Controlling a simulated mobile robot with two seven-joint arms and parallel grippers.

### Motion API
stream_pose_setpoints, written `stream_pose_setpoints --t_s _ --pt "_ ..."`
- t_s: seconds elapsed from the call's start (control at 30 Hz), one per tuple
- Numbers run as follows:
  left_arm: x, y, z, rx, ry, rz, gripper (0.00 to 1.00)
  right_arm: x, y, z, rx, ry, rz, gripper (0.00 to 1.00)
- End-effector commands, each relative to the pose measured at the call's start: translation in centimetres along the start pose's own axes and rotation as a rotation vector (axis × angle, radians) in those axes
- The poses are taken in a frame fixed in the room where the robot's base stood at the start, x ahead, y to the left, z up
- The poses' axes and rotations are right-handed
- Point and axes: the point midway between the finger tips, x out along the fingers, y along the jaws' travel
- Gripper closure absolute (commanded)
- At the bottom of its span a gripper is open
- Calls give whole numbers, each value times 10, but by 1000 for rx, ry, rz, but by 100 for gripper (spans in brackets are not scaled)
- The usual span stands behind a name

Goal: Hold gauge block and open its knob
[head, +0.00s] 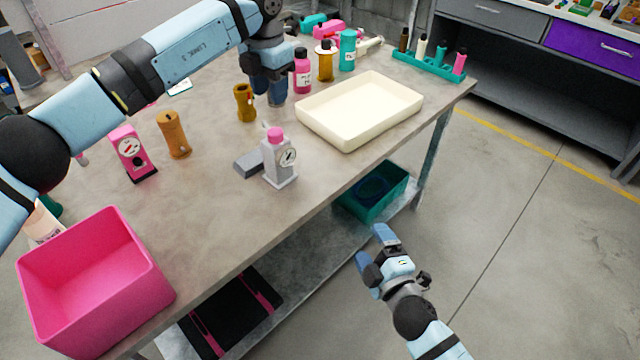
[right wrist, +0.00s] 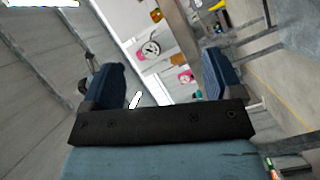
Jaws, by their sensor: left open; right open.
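A grey gauge block (head: 281,170) with a round dial and a pink knob (head: 275,135) on top stands upright near the table's front edge. A pink block with a dial (head: 132,155) stands further left. My left gripper (head: 275,98) is open and points down over the table, behind the grey block, between a mustard bottle and a pink bottle. My right gripper (head: 370,250) is open and empty, in front of the table and below its top. In the right wrist view, a grey-white body with a dial (right wrist: 152,48) shows beyond the open fingers.
A cream tray (head: 400,112) lies right of the grey gauge block. A dark grey flat block (head: 248,164) lies beside it. A pink bin (head: 95,285) stands at the near left corner. A teal crate (head: 395,190) sits on the lower shelf. Bottles stand at the back.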

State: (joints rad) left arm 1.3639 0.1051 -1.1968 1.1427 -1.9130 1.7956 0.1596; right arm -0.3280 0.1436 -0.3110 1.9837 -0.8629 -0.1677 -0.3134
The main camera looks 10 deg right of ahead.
Motion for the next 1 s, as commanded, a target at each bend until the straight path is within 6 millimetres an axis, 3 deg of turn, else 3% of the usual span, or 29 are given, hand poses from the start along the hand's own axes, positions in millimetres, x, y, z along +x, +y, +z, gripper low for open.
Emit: stream_pose_setpoints --t_s 0.23,0.4,0.6,0.8,1.0 --pt "0 0 0 0 -1 -1 57 57 34 -40 -720 188 181 15" --pt "0 0 0 0 -1 -1 57 89 42 -65 -1211 291 273 15" --pt "0 0 0 1 -1 -1 57 119 43 -78 -1668 365 329 15" --pt "0 0 0 1 -1 -1 57 134 42 -80 -1884 395 341 15" --pt "0 0 0 1 -1 -1 57 150 41 -87 -1914 397 342 15"
